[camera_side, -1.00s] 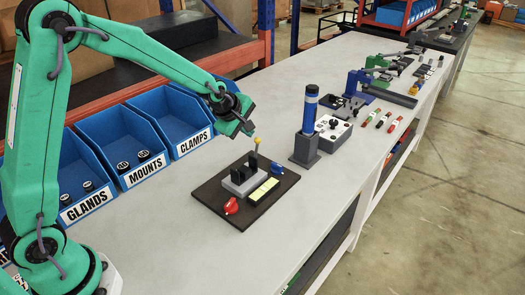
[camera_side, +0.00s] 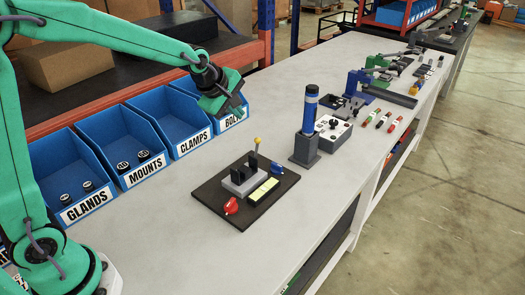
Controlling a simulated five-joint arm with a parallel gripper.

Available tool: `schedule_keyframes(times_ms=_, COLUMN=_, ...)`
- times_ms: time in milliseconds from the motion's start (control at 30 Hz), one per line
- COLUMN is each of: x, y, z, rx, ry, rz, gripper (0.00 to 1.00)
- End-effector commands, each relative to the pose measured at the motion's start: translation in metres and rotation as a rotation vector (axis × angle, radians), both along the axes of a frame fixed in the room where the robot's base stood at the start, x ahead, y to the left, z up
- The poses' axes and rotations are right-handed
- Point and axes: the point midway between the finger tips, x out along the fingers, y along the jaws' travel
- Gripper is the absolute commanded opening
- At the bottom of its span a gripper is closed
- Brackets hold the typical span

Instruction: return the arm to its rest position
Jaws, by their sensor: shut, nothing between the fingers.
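My green arm reaches in from the left of the side view. My gripper (camera_side: 230,104) is shut and empty. It hangs in the air in front of the bin marked for bolts, above and behind the dark board (camera_side: 211,195). My gripper is apart from all of these.
Blue bins (camera_side: 131,150) labelled glands, mounts, clamps and bolts line the back edge. A blue-and-dark tower (camera_side: 307,125) stands right of the board, beside a grey switch box (camera_side: 333,131). Markers (camera_side: 383,119) and green and blue tools lie farther right. The front worktop is clear.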

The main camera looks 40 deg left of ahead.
Motion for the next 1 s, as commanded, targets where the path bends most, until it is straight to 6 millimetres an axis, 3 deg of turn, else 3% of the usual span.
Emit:
schedule_keyframes(times_ms=167, x=-0.003, y=0.000, z=0.002, rx=0.011, ry=0.001, rz=-0.016, gripper=0.00)
schedule_keyframes(times_ms=367, x=-0.023, y=0.000, z=0.015, rx=0.074, ry=0.006, rz=-0.108, gripper=0.00)
schedule_keyframes(times_ms=700, x=-0.097, y=0.001, z=0.045, rx=0.298, ry=0.028, rz=-0.452, gripper=0.00)
schedule_keyframes(times_ms=1000, x=-0.169, y=0.002, z=0.056, rx=0.506, ry=0.052, rz=-0.791, gripper=0.00)
